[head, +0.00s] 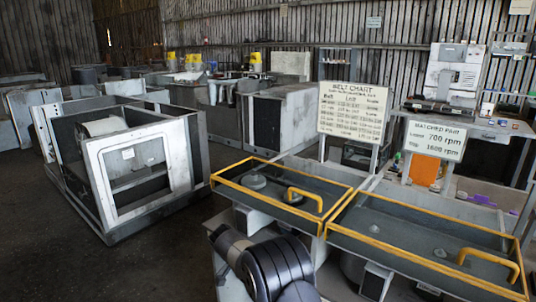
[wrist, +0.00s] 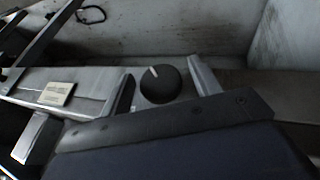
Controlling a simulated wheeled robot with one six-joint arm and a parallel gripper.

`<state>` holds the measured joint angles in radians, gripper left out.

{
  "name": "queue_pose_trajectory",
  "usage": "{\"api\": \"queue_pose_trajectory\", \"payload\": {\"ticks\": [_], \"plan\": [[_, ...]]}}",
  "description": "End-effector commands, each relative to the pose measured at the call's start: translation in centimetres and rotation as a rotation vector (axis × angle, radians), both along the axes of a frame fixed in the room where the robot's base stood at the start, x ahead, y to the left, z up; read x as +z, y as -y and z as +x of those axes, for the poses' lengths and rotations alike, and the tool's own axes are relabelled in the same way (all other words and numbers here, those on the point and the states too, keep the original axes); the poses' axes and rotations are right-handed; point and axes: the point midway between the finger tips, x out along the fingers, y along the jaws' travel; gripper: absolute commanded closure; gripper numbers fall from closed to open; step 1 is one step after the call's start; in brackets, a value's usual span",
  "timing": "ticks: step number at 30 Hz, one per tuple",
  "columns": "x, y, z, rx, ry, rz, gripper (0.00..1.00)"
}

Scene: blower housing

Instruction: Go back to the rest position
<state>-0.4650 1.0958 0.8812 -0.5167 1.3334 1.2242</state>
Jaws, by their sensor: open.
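My gripper (wrist: 162,76) is open in the wrist view, its two fingers standing apart. A round dark knob (wrist: 160,86) with a white pointer mark shows between the fingers. I cannot tell whether the fingers touch it; nothing looks gripped. In the head view my dark, ribbed arm links fill the bottom middle, and the gripper itself is not visible there.
Two yellow-rimmed grey trays (head: 229,180) (head: 340,240) stand close by my arm in the head view. An open-framed housing (head: 190,160) stands left. A belt chart sign (head: 353,113) and a rpm sign (head: 436,141) stand behind the trays. The left floor is clear.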

Motion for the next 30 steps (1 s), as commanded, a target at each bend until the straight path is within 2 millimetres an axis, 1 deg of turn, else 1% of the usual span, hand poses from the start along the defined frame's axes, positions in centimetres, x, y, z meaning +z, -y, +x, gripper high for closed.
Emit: {"api": "queue_pose_trajectory", "payload": {"ticks": [30], "plan": [[-0.05, 0.15, -0.15, -0.002, 0.369, 0.476, 0.40]]}}
